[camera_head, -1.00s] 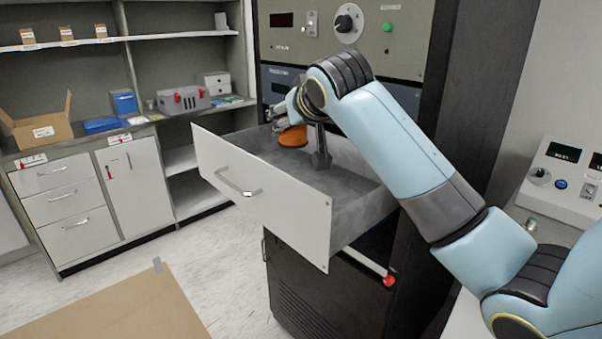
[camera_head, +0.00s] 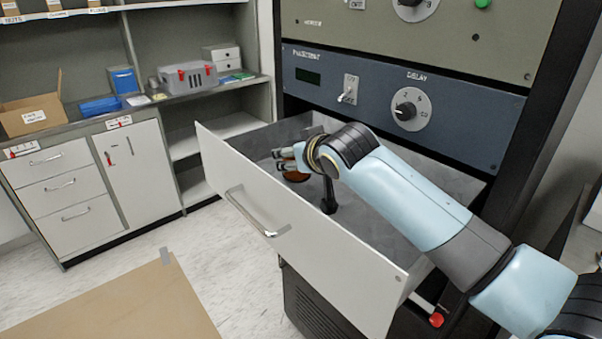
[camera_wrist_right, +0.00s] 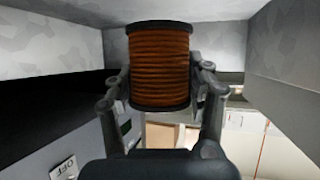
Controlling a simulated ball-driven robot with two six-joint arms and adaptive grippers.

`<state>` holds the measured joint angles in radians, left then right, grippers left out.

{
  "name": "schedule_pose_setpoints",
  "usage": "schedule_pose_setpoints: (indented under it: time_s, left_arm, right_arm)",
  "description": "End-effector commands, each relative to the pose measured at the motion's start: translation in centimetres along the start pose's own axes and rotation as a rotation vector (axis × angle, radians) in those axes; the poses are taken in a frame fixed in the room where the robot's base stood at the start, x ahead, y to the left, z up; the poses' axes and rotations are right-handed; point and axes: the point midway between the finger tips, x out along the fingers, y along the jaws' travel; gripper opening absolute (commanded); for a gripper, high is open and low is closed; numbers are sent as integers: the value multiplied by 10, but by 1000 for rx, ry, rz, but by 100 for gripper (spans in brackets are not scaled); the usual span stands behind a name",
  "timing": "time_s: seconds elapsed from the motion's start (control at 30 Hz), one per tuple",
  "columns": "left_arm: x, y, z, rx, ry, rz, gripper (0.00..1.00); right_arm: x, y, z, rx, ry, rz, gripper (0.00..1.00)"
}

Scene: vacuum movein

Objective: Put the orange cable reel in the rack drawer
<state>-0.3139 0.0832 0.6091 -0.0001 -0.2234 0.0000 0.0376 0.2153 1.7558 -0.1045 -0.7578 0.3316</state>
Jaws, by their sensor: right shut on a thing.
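The rack drawer (camera_head: 300,237) is pulled out of the rack, with a white front and a grey inside. My right gripper (camera_head: 284,163) is inside the drawer's left part, below the top of its walls. The orange cable reel (camera_head: 296,176) shows only partly beneath it. In the right wrist view the orange cable reel (camera_wrist_right: 160,62) with black flanges sits between the two fingers of the right gripper (camera_wrist_right: 160,88), which are shut on it. Grey drawer walls surround it there. I cannot tell whether the reel touches the drawer floor. My left gripper is not in view.
The rack panel (camera_head: 400,100) with knobs and switches rises behind the drawer. Shelves with a grey toolbox (camera_head: 188,77), blue boxes and an open carton (camera_head: 32,110) are at left. A cardboard sheet (camera_head: 115,310) lies on the floor.

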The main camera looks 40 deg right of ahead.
Motion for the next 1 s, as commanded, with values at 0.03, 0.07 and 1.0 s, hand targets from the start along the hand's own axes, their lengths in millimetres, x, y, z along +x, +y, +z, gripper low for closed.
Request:
schedule_pose_setpoints:
  time_s: [0.03,0.07,1.0]
  left_arm:
    - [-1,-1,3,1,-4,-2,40]
    - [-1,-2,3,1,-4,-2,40]
    - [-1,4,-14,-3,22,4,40]
  right_arm:
    - [2,0,3,0,1,0,15]
    - [4,0,6,0,1,0,15]
    - [22,-1,40,0,1,0,82]
